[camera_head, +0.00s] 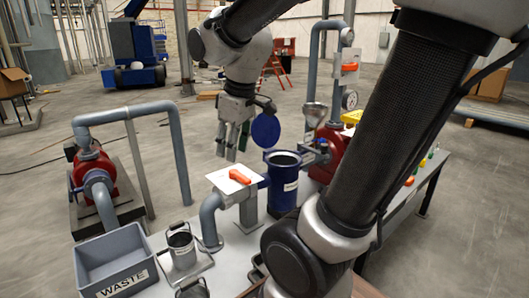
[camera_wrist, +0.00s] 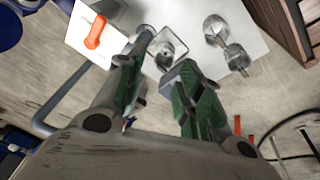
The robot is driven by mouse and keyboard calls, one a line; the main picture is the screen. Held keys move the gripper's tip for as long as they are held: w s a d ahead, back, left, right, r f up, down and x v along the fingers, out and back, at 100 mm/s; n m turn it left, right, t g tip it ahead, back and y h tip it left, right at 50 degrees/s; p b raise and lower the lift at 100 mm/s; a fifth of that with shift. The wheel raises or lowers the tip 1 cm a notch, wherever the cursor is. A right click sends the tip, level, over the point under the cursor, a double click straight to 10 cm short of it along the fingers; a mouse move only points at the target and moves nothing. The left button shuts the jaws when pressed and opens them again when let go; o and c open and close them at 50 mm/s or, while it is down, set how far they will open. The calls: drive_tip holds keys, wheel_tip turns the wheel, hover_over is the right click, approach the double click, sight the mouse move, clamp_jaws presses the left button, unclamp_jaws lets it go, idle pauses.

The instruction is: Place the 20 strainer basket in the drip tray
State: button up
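A dark grey cylindrical basket (camera_head: 181,240) with a wire handle and a small unreadable label stands upright on a shallow metal tray (camera_head: 204,264), apparently the drip tray. Another basket-like container (camera_head: 192,290) is cut off at the bottom edge. I cannot read which one is the 20. The wrist view shows a square metal tray (camera_wrist: 180,47) with a round item in it, and two more metal items (camera_wrist: 215,28) (camera_wrist: 238,58) on the bench. My gripper (camera_head: 232,141) is open and empty, pointing down above and behind the bench; its green-padded fingers (camera_wrist: 157,68) are apart.
A blue strainer housing (camera_head: 283,190) stands open with its round lid (camera_head: 266,130) raised, right of my gripper. An orange valve handle (camera_head: 239,177) sits on a white plate. A grey WASTE bin (camera_head: 112,265) is front left. A red pump (camera_head: 95,175) and pipe stand left.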

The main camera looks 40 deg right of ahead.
drive_tip(key=s+d+m+t, duration=0.1)
drive_tip(key=s+d+m, duration=0.1)
drive_tip(key=s+m, duration=0.3)
drive_tip(key=s+r, duration=0.1)
drive_tip(key=s, duration=0.3)
drive_tip(key=shift+s+d, duration=0.15)
drive_tip(key=shift+s, duration=0.25)
